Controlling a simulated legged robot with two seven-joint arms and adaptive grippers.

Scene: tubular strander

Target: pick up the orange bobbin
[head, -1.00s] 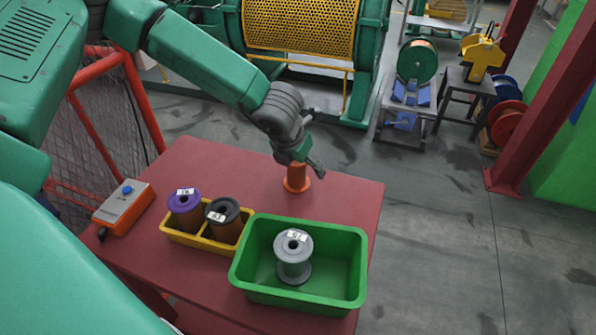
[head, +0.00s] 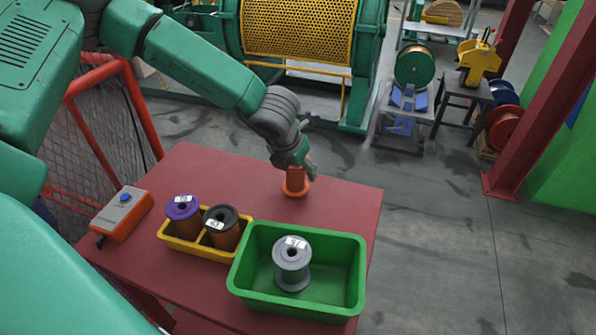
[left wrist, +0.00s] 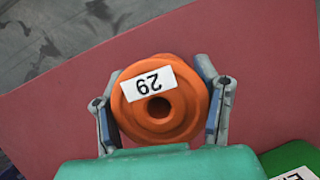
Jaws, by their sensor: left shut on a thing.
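The orange bobbin (head: 295,184) stands upright on the red table toward its far side. My left gripper (head: 297,168) is over it from above, with its fingers around it. In the left wrist view the bobbin (left wrist: 160,100) shows its top flange, a centre hole and a white label reading 29. The fingers of my left gripper (left wrist: 163,110) are on both sides of the bobbin, shut on it. The bobbin's upper part is partly hidden by the gripper in the head view. My right gripper is not in view.
A green bin (head: 354,290) holding a grey bobbin (head: 291,262) stands at the table's front right. A yellow tray (head: 178,243) beside it holds a purple bobbin (head: 182,210) and a black-topped bobbin (head: 222,226). A control box (head: 122,214) lies at left. The red table (head: 345,205) is bare around the orange bobbin.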

